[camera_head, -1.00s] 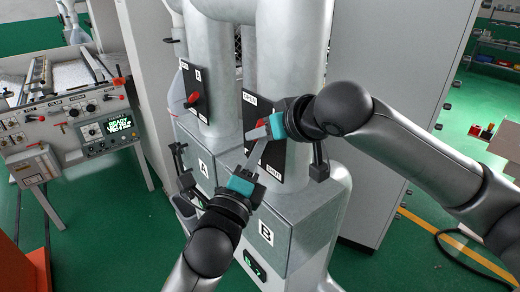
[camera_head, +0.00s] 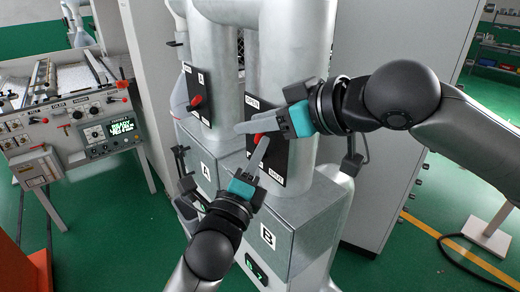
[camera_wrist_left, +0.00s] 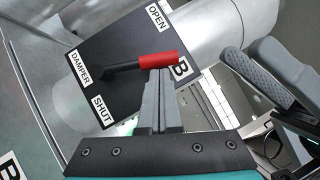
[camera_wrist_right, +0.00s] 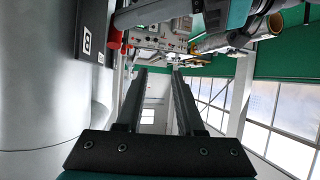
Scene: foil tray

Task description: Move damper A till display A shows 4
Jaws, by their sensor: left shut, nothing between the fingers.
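Damper A's red lever (camera_head: 195,102) stands on the black panel (camera_head: 204,88) of the left duct, apart from both grippers. Display A is not visible. My left gripper (camera_head: 264,142) is shut and empty at damper B's red lever (camera_head: 257,138). In the left wrist view, its fingertips (camera_wrist_left: 161,80) are just below that red lever (camera_wrist_left: 159,60); I cannot tell whether they touch. My right gripper (camera_head: 240,127) is in front of panel B, pointing left. In the right wrist view its fingers (camera_wrist_right: 160,75) are apart with nothing between them.
A control console (camera_head: 75,125) stands at the left. A tall grey cabinet (camera_head: 400,100) is behind my right arm. A black cable lies on the green floor at the right.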

